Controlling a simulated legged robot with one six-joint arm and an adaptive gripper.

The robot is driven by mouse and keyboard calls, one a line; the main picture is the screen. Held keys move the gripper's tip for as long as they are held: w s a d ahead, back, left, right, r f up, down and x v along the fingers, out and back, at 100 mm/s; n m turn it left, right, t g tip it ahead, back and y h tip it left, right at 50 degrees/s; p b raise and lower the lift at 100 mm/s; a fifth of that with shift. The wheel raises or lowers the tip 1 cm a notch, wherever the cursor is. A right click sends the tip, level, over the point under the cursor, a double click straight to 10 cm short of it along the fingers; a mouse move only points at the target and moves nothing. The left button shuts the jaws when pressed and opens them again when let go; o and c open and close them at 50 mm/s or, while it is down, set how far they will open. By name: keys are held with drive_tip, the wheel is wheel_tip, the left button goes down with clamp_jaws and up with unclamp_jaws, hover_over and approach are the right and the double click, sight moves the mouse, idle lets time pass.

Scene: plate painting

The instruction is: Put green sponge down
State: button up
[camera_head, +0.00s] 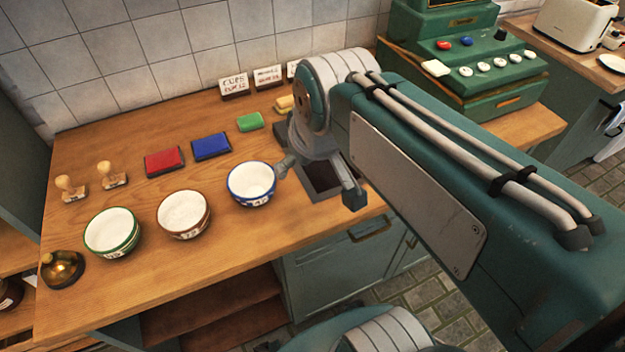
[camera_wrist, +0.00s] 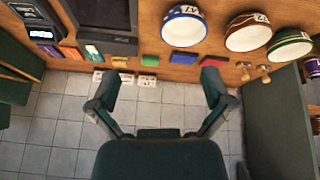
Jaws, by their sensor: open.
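The green sponge (camera_head: 250,121) lies flat on the wooden counter, right of the blue pad and left of my arm. It also shows in the wrist view (camera_wrist: 150,61), between the lines of my two fingers but beyond them. My gripper (camera_head: 318,180) is open over the dark square tray (camera_head: 322,192), right of the blue-rimmed bowl (camera_head: 251,184). In the wrist view my gripper (camera_wrist: 160,88) has its fingers spread wide with nothing between them. It is apart from the green sponge.
A blue pad (camera_head: 211,146) and red pad (camera_head: 165,161) lie left of the sponge; a yellow block (camera_head: 284,102) is partly behind my arm. Brown-rimmed (camera_head: 184,214) and green-rimmed (camera_head: 112,232) bowls, a bell (camera_head: 62,268) and two stamps stand left. A green cash register (camera_head: 460,70) stands right.

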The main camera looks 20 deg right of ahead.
drive_tip(key=s+f+m, duration=0.2)
drive_tip(key=s+f, duration=0.1)
drive_tip(key=s, duration=0.2)
drive_tip(key=shift+t, duration=0.3)
